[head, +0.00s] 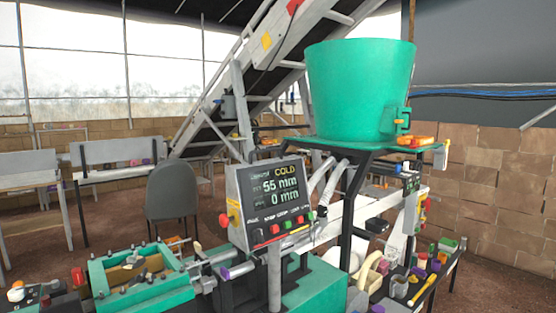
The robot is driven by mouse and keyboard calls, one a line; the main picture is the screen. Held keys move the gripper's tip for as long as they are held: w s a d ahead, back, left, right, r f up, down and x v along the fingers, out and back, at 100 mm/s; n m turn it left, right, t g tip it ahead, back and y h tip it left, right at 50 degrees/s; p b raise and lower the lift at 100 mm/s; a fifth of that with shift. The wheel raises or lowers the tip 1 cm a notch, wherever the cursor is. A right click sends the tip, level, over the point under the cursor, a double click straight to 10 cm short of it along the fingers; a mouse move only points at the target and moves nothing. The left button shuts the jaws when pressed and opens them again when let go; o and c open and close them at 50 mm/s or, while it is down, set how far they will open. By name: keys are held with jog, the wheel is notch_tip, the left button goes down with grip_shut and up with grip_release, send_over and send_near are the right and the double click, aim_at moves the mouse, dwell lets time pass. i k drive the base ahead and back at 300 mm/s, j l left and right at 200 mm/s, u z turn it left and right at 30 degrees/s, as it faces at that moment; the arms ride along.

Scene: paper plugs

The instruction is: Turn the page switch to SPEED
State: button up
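A grey control box (267,203) stands on a post in the middle of the head view. Its dark screen (275,187) reads COLD at the top, then 55 mm and 0 mm; the smaller words are too small to read surely. A row of small controls sits under the screen. A dark knob (258,236) at the left end of the row may be the page switch; its label and pointer direction are too small to read. Red and green buttons (284,225) are to its right. I cannot make out my gripper in this view.
A red knob on a yellow base (225,219) sticks out of the box's left side. A large green hopper (358,88) stands behind to the right. Green machinery (140,275) fills the front left. A cluttered bench (425,275) stands at right, a dark chair (172,193) behind.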

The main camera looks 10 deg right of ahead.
aim_at(256, 235)
jog(key=i+j+z, duration=0.75)
